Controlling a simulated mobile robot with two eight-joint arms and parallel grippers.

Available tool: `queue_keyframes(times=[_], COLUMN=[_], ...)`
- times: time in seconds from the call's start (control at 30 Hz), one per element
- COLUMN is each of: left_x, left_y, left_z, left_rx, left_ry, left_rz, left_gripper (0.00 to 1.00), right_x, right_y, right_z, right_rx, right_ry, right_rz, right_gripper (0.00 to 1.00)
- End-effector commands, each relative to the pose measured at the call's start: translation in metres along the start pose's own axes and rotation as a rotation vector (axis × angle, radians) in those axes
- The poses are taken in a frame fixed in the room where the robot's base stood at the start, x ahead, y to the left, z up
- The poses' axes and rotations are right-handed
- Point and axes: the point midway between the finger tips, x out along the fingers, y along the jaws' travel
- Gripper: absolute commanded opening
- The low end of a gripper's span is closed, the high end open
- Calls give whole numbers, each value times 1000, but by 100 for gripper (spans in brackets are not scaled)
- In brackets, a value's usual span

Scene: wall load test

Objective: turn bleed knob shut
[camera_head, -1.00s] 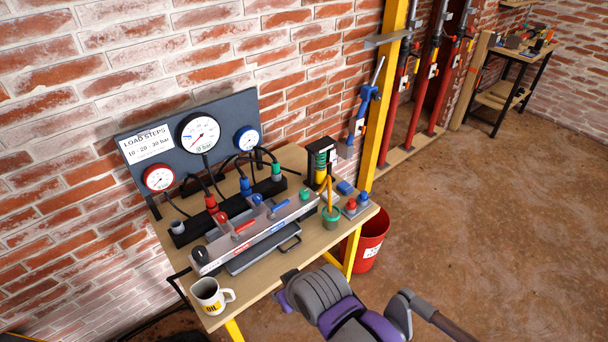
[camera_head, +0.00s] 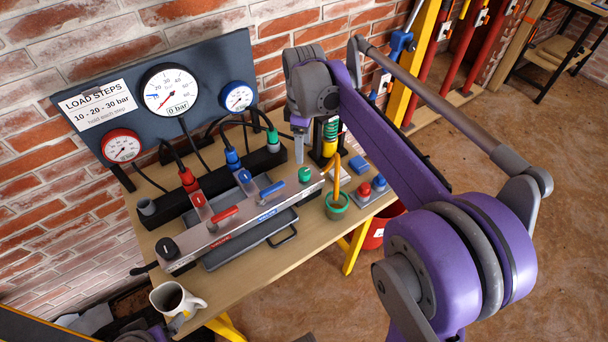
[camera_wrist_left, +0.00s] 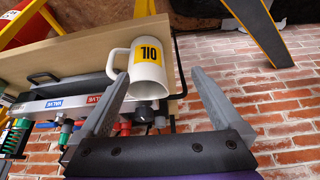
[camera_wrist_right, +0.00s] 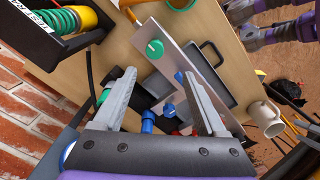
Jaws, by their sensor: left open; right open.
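A grey valve manifold (camera_head: 240,222) lies on the table with a red lever (camera_head: 222,217), a blue lever (camera_head: 271,189), a round green knob (camera_head: 305,174) at its right end and a black knob (camera_head: 167,247) at its left end. I cannot read which knob is the bleed knob. My right gripper (camera_head: 299,148) is open and empty, pointing down above the back right of the manifold. In the right wrist view the green knob (camera_wrist_right: 155,49) shows beyond the open fingers (camera_wrist_right: 158,78). My left gripper (camera_wrist_left: 160,78) is open, with the mug beyond its fingers.
A white oil mug (camera_head: 176,301) stands at the table's front left. A gauge board (camera_head: 215,75) stands behind hoses and couplings. A green pot (camera_head: 337,205) and a small box with red and blue buttons (camera_head: 371,188) stand right of the manifold.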

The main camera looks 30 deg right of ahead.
Motion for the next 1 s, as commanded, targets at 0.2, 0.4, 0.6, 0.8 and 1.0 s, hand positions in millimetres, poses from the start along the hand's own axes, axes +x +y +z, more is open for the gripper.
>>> queue_keyframes(times=[0.2, 0.4, 0.6, 0.8, 1.0], left_x=[4, 6, 9, 10, 10], left_y=[0, 0, 0, 0, 0], left_z=[4, 6, 8, 8, 9], left_rx=[0, 0, 0, 0, 0], left_ry=[-3, -4, -5, -6, -6], left_rz=[0, 0, 0, 0, 0], left_gripper=[100, 100, 100, 100, 100], right_x=[13, 45, 83, 107, 114], right_y=[12, 11, 10, 9, 9], right_z=[0, 0, 0, 1, 1], right_rx=[-51, -51, -51, -50, -50], right_ry=[-14, -14, -14, -14, -13], right_rz=[-25, -24, -24, -23, -23], right_gripper=[74, 74, 74, 74, 74])
